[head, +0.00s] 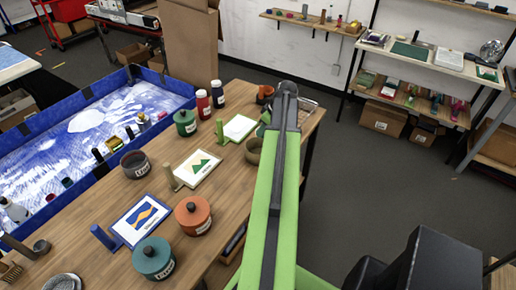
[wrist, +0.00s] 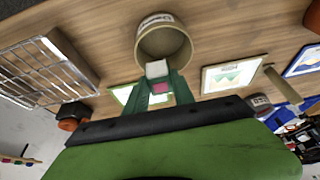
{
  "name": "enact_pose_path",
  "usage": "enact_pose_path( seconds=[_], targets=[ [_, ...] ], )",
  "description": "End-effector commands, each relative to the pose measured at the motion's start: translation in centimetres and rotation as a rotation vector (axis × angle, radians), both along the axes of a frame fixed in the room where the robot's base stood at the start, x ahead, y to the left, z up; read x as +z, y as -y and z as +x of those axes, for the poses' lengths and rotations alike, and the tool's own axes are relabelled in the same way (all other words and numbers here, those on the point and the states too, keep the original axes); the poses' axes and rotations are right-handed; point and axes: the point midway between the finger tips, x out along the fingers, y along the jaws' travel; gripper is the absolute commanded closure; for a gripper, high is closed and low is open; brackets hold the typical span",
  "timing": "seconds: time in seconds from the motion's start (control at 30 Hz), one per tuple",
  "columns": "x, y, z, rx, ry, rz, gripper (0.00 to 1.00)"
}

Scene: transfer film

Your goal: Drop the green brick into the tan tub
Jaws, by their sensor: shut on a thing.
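The tan tub (head: 253,150) stands on the wooden table in the head view, partly hidden behind my green arm. In the wrist view the tub (wrist: 166,44) shows its open mouth, just beyond the fingertips. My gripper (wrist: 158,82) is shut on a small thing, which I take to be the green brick. Its outline is hard to part from the dark green fingers; a pale end and a pink patch show there. In the head view a bit of green (head: 262,130) beside the arm is near the tub, but I cannot tell whether it is finger or brick.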

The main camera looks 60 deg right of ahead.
Motion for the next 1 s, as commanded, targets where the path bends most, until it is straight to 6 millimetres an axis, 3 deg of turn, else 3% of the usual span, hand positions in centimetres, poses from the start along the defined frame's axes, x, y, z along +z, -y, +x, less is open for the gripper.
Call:
enact_pose_path(
  seconds=[0.23,0.6,0.9,0.93,1.0],
  targets=[
    [-1.5,0.0,-0.1,0.0,0.0,0.0,1.0],
    [-6.2,0.1,-0.2,-0.001,0.0,0.0,1.0],
    [-6.2,0.1,-0.2,-0.001,0.0,-0.001,1.0],
    [-6.2,0.1,-0.2,-0.001,0.0,-0.001,0.68],
    [-6.2,0.1,-0.2,-0.001,-0.001,-0.001,0.58]
  ],
)
